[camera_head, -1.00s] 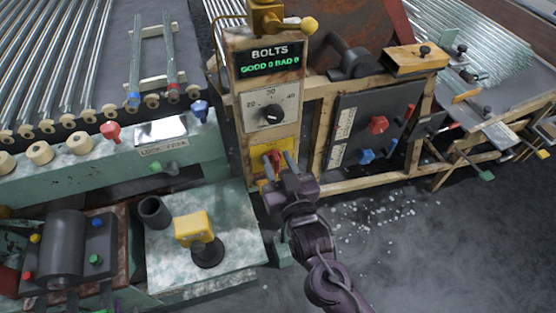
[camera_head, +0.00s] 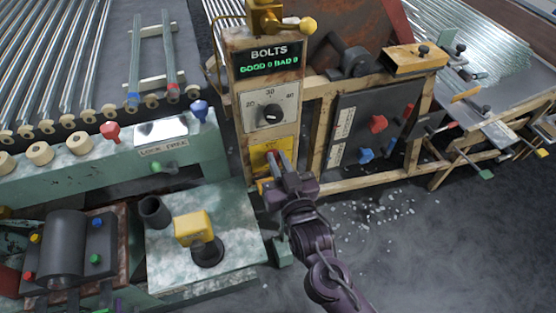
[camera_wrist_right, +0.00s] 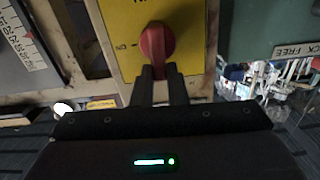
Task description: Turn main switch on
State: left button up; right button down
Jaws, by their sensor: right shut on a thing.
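The main switch is a red rotary handle (camera_wrist_right: 156,45) on a yellow plate (camera_wrist_right: 190,20), seen close in the right wrist view. In the head view the yellow plate (camera_head: 261,157) is low on the tall post under the dial, and my gripper partly covers the switch. My right gripper (camera_head: 278,165) reaches up to it from below. In the right wrist view its two dark fingers (camera_wrist_right: 159,75) are shut on the lower end of the red handle. The handle stands nearly upright in that view. My left gripper is not in view.
The post carries a "BOLTS" display (camera_head: 270,60) and a black dial knob (camera_head: 273,114). To its right is a dark panel with a red knob (camera_head: 378,124) and a blue knob (camera_head: 366,155). A yellow-topped lever (camera_head: 194,227) stands at lower left.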

jog(key=m, duration=0.2)
jog(key=m+p, duration=0.1)
jog(key=m, duration=0.1)
jog(key=shift+w+d, duration=0.15)
jog(key=shift+d, duration=0.25)
jog(key=m, duration=0.1)
jog(key=m+p, duration=0.1)
jog(key=m, duration=0.1)
jog(key=shift+w+d+f+m, duration=0.1)
jog(key=shift+d+f+m, duration=0.1)
jog(key=shift+d+m, duration=0.15)
jog(key=shift+w+d+f+m+p, duration=0.15)
jog(key=shift+f+m+p, duration=0.2)
jog(key=shift+m, duration=1)
jog(key=shift+s+d+f+m+p, duration=0.2)
jog(key=shift+m+p, duration=0.25)
jog(key=shift+m, duration=0.9)
jog(key=shift+w+d+f+m+p, duration=0.15)
jog(key=shift+f+m+p, duration=0.25)
jog(key=shift+m, duration=0.95)
jog(key=c, duration=1.4)
grip_release()
jog(key=shift+w, duration=0.1)
jog(key=shift+c, duration=0.2)
